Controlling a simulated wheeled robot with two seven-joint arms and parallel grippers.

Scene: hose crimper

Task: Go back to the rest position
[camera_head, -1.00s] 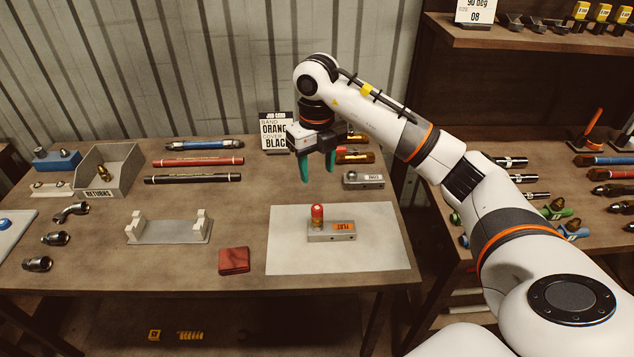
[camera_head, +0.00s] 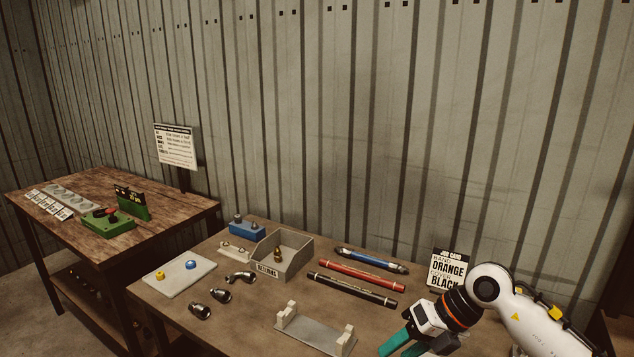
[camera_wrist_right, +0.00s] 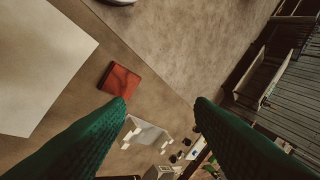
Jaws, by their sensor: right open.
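My right gripper (camera_head: 418,338) is at the lower right of the head view, over the workbench and in front of the job card (camera_head: 448,268). Its green fingers also show in the right wrist view (camera_wrist_right: 160,112), spread wide with nothing between them. Below them in that view lie the red folded cloth (camera_wrist_right: 119,79), the pale sheet (camera_wrist_right: 45,60) and the grey cradle (camera_wrist_right: 148,132). My left gripper shows in neither view.
The workbench holds a returns bin (camera_head: 295,268), a red hose (camera_head: 362,277), a black hose (camera_head: 350,290), a blue hose (camera_head: 370,260), the cradle (camera_head: 318,333) and several metal fittings (camera_head: 220,296). A second table (camera_head: 165,190) stands at the left. A sign (camera_head: 176,147) hangs on the wall.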

